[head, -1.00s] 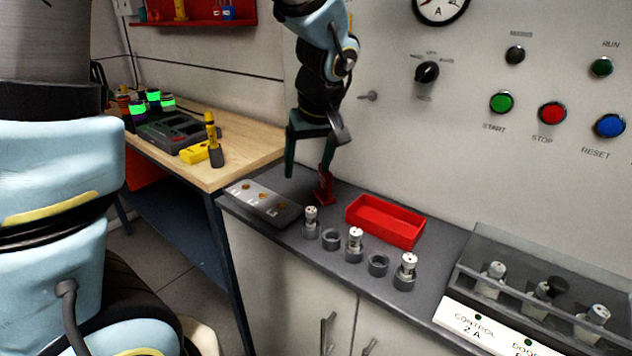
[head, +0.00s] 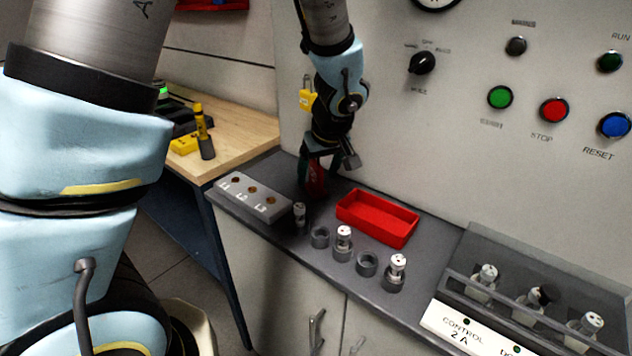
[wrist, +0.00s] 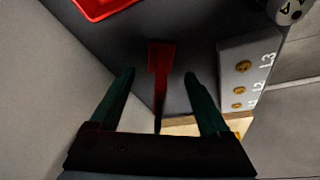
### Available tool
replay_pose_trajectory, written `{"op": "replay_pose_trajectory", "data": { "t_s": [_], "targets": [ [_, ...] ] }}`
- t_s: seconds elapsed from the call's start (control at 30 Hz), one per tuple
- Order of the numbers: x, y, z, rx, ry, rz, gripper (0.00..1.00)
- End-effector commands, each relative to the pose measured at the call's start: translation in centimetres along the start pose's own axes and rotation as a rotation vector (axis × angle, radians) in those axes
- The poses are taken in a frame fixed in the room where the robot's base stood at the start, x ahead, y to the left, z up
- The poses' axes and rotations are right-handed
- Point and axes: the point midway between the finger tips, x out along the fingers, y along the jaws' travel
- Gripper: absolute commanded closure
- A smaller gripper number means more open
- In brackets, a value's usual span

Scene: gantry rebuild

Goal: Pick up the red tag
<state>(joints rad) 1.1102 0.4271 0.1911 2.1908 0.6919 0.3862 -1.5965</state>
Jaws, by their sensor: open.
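The red tag (head: 317,183) stands on the grey counter at the back, between the grey L1-L2-L3 block and the red tray. In the wrist view the red tag (wrist: 160,58) is a narrow upright piece between and just ahead of the fingertips, with a gap on each side. My gripper (wrist: 159,76) is open and empty, with one green finger to each side of the tag's line. In the head view my gripper (head: 318,168) is low at the tag, and the arm and fingers partly cover it. Contact cannot be made out.
The L1-L2-L3 block (head: 247,198) lies left of the tag and the red tray (head: 378,217) right. White fuses, one a standing fuse (head: 299,215), and ring holders line the counter front. The panel wall (head: 420,130) rises close behind. A yellow padlock (head: 307,99) hangs there.

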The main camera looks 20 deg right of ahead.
Motion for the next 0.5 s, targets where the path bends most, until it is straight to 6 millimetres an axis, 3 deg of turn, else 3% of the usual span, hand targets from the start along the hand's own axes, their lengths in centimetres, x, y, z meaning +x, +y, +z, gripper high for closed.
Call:
{"op": "replay_pose_trajectory", "data": {
  "t_s": [0.2, 0.5],
  "targets": [
    [2.4, 0.0, 0.0, 0.001, 0.000, -0.002, 0.20],
    [2.8, 0.1, 0.0, 0.000, 0.000, 0.001, 0.20]
  ]
}}
